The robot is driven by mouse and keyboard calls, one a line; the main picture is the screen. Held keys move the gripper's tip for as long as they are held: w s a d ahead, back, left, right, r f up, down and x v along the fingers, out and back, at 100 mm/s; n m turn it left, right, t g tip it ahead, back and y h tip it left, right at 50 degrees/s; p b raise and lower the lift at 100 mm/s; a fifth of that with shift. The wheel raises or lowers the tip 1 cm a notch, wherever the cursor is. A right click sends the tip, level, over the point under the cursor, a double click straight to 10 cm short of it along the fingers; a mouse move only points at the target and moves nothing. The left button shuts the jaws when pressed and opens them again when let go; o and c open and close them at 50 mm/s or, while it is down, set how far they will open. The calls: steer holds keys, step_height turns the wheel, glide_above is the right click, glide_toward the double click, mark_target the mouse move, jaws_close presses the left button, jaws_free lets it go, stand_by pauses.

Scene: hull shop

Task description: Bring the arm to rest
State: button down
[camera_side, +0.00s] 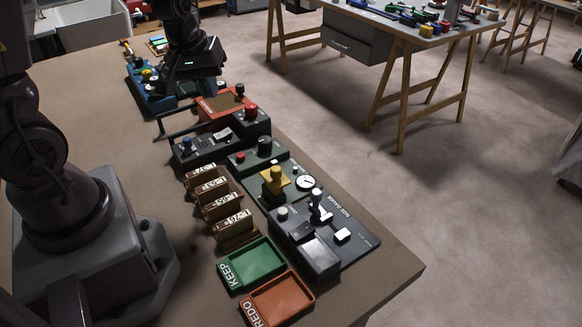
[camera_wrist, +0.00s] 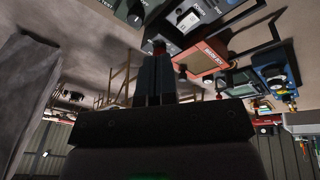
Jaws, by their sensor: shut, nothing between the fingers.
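My gripper (camera_wrist: 153,58) is shut and empty; its two dark fingers stand together in the wrist view. In the side view my dark wrist hangs over the far end of the bench (camera_side: 110,160), near the blue board (camera_side: 138,82). The fingertips are hard to make out there against the dark items behind them. I cannot tell how high they are above the bench. Several brown blocks with white number labels (camera_side: 213,205) stand in a row on the bench, apart from my gripper.
A green KEEP tray (camera_side: 226,283) and an orange REDO tray (camera_side: 262,318) lie at the near end, both empty. A grey gauge unit (camera_side: 355,250), several control boxes and an orange-topped box (camera_side: 212,113) line the right edge. Bare bench lies left of the blocks.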

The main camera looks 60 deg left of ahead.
steer(key=s+d+r+m+t, duration=0.2)
steer(key=s+d+r+m, duration=0.7)
steer(key=d+r, duration=0.5)
steer(key=shift+s+d+m+t+h, duration=0.2)
steer(key=shift+s+m+t+h, duration=0.15)
steer(key=shift+m, duration=0.25)
steer(key=shift+r, duration=0.1)
stand_by(0.6)
